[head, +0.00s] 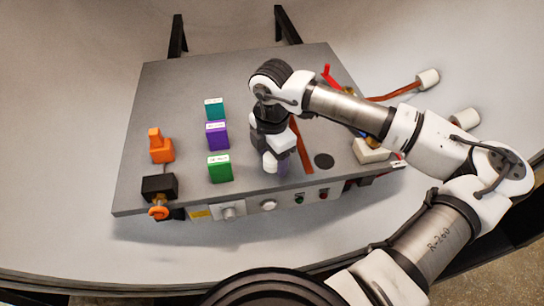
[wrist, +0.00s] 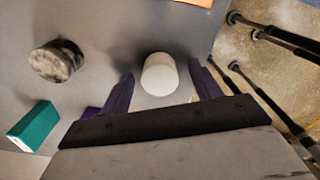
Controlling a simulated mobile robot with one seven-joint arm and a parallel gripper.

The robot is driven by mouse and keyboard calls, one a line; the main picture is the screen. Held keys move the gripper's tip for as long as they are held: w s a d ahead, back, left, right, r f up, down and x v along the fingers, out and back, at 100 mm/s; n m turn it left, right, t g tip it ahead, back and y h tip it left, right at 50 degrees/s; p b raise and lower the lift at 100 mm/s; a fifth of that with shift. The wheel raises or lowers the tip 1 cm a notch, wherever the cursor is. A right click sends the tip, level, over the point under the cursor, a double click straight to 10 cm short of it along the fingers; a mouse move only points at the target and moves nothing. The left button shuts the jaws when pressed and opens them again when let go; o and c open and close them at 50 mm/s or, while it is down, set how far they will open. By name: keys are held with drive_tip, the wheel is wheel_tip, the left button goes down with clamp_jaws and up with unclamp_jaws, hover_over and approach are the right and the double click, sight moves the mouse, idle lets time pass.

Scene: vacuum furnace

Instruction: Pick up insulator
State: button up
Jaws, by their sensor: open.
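A short white cylinder (wrist: 158,74), which looks like the insulator, stands on the grey surface in the wrist view. It lies between and just ahead of my gripper's two purple fingers (wrist: 160,86), which are apart with nothing held. Whether the fingers touch it cannot be told. In the head view my gripper (head: 277,164) points down over the front middle of the grey table (head: 180,85). There the gripper and arm hide the spot below, and I cannot make out the cylinder. A mottled grey-black cylinder (wrist: 57,61) stands to the left in the wrist view.
Teal (head: 214,108), purple (head: 216,135) and green (head: 219,168) blocks stand left of my gripper. An orange part (head: 160,146) and a black box (head: 159,187) are at the left edge. A copper-coloured bar (head: 302,147) and a dark disc (head: 323,161) lie close right of the gripper.

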sight(272, 157)
drive_tip(key=shift+f, duration=0.3)
drive_tip(key=c, duration=1.1)
drive_tip(key=shift+r, duration=0.1)
wheel_tip(272, 157, up, 20)
drive_tip(key=b, duration=0.3)
